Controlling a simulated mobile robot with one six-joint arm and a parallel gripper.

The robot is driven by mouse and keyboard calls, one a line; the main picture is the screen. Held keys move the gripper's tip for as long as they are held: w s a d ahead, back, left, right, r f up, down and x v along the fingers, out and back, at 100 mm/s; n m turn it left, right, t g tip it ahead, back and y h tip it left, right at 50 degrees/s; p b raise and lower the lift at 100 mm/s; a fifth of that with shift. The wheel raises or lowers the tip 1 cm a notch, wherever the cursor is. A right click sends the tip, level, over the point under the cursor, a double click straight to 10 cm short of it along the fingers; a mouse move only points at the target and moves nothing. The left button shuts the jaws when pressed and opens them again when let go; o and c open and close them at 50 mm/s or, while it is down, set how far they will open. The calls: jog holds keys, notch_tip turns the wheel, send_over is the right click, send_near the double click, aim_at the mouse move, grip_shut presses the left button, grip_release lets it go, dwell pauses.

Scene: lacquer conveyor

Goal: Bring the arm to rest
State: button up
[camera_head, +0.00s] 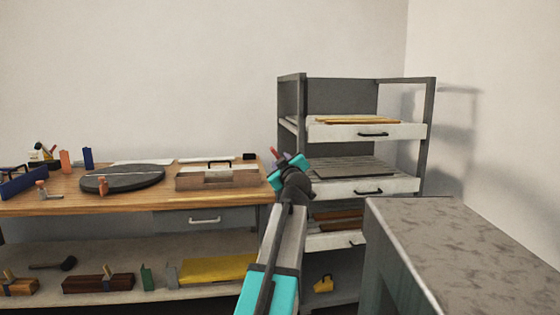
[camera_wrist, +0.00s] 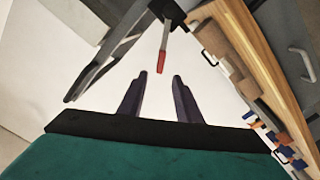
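My arm rises from the bottom of the head view, and my gripper (camera_head: 287,157) is raised in front of the shelf rack's left post. In the wrist view, the two dark fingers of my gripper (camera_wrist: 160,78) stand apart, with pale wall showing between them. A thin grey piece with a red end (camera_wrist: 162,62) shows beyond the fingertips in the wrist view. I cannot tell what it belongs to. No object is seen clamped between the fingers.
A wooden workbench (camera_head: 130,204) at left carries a dark round turntable (camera_head: 122,179) and a handled wooden box (camera_head: 217,178). The grey shelf rack (camera_head: 429,125) with drawers stands behind my arm. A grey-topped block (camera_head: 440,235) is close at right. Open wall lies above.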

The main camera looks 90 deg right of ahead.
jog(key=shift+a, duration=0.25)
dwell(0.4)
